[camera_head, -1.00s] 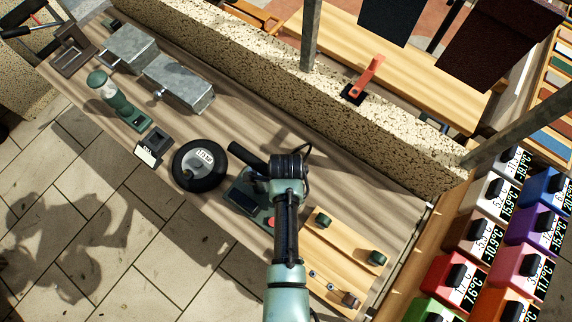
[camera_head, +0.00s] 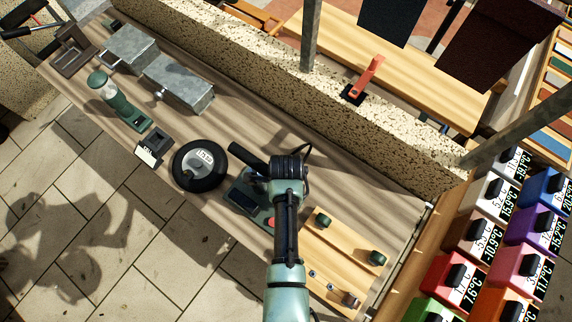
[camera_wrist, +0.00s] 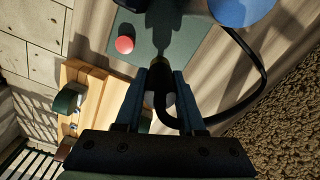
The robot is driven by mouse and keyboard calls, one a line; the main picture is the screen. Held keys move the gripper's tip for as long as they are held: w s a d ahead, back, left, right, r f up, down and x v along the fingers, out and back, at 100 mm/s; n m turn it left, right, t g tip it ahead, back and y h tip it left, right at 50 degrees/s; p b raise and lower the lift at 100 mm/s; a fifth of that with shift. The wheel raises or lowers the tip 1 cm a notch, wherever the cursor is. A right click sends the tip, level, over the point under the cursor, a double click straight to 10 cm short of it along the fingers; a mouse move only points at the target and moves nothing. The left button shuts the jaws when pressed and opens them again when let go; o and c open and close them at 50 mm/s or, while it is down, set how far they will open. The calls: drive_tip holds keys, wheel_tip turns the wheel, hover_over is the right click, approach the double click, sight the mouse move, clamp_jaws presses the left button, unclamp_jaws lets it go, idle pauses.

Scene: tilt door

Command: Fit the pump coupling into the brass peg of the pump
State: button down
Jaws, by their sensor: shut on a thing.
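The pump shows in the wrist view as a dark green plate (camera_wrist: 177,45) with a red button (camera_wrist: 124,44). In the head view its green base (camera_head: 243,200) lies beside and partly under my arm. My gripper (camera_wrist: 160,74) is shut on the black pump coupling (camera_wrist: 160,92), which has a black hose (camera_wrist: 261,75) curving off to the right. A small brass-coloured spot (camera_wrist: 158,61) shows at the coupling's far end, in line with it. I cannot tell whether the coupling is around the brass peg or only touching it. My wrist hides the fingers in the head view.
A wooden board (camera_head: 335,250) with green knobs lies right of the pump. A round black device (camera_head: 199,166) and a green-based grinder-like device (camera_head: 115,103) stand to the left. A speckled stone ledge (camera_head: 380,133) runs behind the bench. The bench between them has free room.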

drive_tip(key=shift+f+b, duration=1.3)
drive_tip(key=shift+f, duration=0.45)
drive_tip(key=shift+c, duration=2.2)
unclamp_jaws()
wheel_tip(320, 180, up, 13)
drive_tip(key=shift+r, duration=0.1)
